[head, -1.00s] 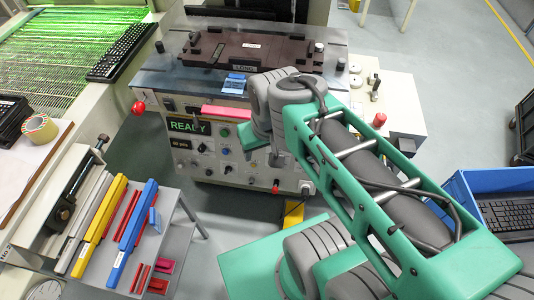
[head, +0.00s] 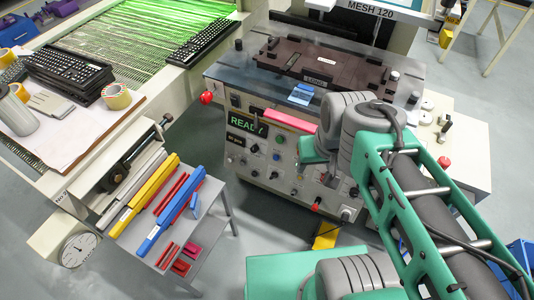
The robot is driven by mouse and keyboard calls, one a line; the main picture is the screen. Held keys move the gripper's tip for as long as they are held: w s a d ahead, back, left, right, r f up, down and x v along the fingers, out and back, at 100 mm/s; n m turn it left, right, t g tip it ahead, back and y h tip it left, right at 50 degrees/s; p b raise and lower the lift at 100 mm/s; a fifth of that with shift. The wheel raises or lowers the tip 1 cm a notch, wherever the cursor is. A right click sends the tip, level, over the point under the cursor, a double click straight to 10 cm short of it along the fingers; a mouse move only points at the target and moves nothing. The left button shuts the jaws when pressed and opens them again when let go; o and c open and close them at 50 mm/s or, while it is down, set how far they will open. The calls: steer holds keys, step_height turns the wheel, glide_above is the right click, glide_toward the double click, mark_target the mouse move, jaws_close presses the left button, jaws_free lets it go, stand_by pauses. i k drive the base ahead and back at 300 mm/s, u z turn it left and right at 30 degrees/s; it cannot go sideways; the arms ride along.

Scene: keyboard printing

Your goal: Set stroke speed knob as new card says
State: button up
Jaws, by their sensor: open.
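The press's front control panel (head: 262,160) carries several small knobs, buttons and a green-lit READY display (head: 247,123). The knob labels are too small to read, so I cannot tell which one is the stroke speed knob. A small blue card-like piece (head: 302,94) lies on the front edge of the press top; its writing is unreadable, and I cannot tell whether it is the new card. My grey and green arm reaches toward the panel's right part and covers some of it. My gripper is not visible.
A side table (head: 205,248) with yellow, blue and red bars stands left of the press. A red ball knob (head: 207,97) sticks out at the press's left. Keyboards lie at upper left. A yellow object (head: 326,235) is on the floor. Grey floor shows between table and press.

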mark_target(255, 149)
steer(key=z, duration=0.85)
steer(key=k, duration=0.65)
steer(key=u, duration=1.05)
steer(key=i, duration=0.5)
steer(key=z, duration=0.05)
